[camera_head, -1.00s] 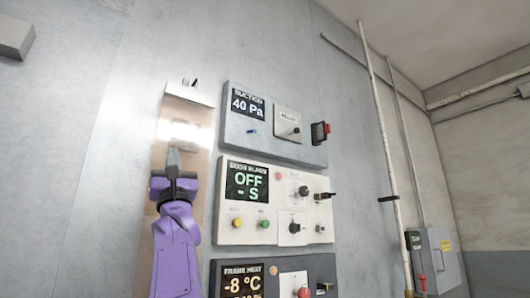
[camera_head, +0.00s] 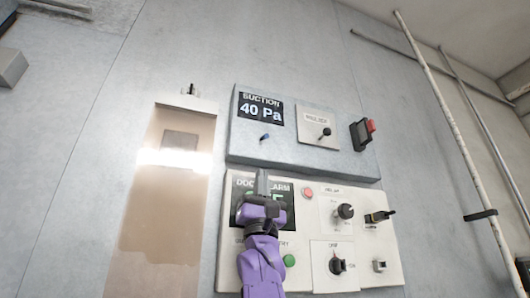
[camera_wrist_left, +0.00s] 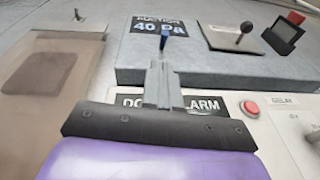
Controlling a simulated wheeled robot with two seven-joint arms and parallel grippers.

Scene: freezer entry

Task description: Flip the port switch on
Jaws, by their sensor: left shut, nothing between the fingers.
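My left gripper (camera_head: 262,184) is shut and empty, in front of the door alarm panel (camera_head: 315,274) and covering part of its display. Its grey fingertips (camera_wrist_left: 160,72) point up toward a small blue-tipped toggle (camera_head: 265,137) on the grey suction panel (camera_head: 300,154). In the wrist view this toggle (camera_wrist_left: 164,38) appears just above the fingertips; I cannot tell whether they touch. A black toggle (camera_head: 325,132) sits on a plate to its right. No readable label says which one is the port switch. My right gripper is not in view.
A black box with a red rocker (camera_head: 371,126) stands at the suction panel's right edge. The lower panel carries knobs, a red button (camera_head: 308,192) and a green button (camera_head: 289,260). A brownish plate (camera_head: 170,230) is left. Pipes (camera_head: 455,130) run at right.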

